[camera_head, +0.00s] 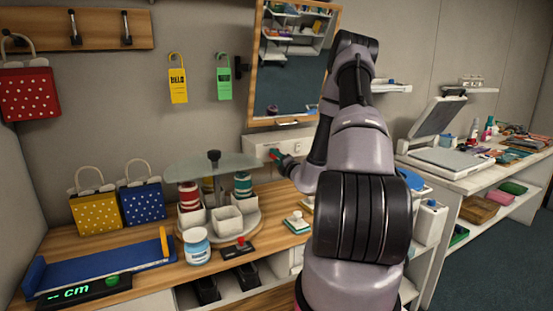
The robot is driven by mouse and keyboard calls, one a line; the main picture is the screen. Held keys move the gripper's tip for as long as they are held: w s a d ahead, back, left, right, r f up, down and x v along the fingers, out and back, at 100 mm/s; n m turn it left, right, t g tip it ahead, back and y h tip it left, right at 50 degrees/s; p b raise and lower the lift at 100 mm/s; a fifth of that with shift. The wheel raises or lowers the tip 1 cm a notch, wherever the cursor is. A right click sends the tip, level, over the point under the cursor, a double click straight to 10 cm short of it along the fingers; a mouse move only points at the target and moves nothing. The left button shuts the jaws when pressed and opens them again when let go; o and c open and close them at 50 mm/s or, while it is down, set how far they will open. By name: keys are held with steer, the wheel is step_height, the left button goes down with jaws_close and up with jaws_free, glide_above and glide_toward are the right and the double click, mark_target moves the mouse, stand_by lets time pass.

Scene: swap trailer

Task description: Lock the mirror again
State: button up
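The mirror (291,95) hangs on the back wall in a wooden frame, a little tilted in the picture. It reflects shelves and a dark floor. A small black fitting (240,67) sits at its left edge; I cannot tell whether this is the lock or how it is set. My arm covers part of the mirror's right edge. My gripper (277,156) is below the mirror, in front of a white drawer box (262,143). Small green and red parts show at its tip. The fingers are too small and dark to tell whether they are open or hold anything.
A turntable (247,222) with cups and a glass top (190,168) stands left of my gripper. A shelf unit with a scanner (445,160) stands at right.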

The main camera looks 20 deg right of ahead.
steer(key=shift+o, duration=0.9)
steer(key=s, duration=1)
steer(key=shift+s+d+f, duration=0.25)
steer(key=shift+s, duration=0.15)
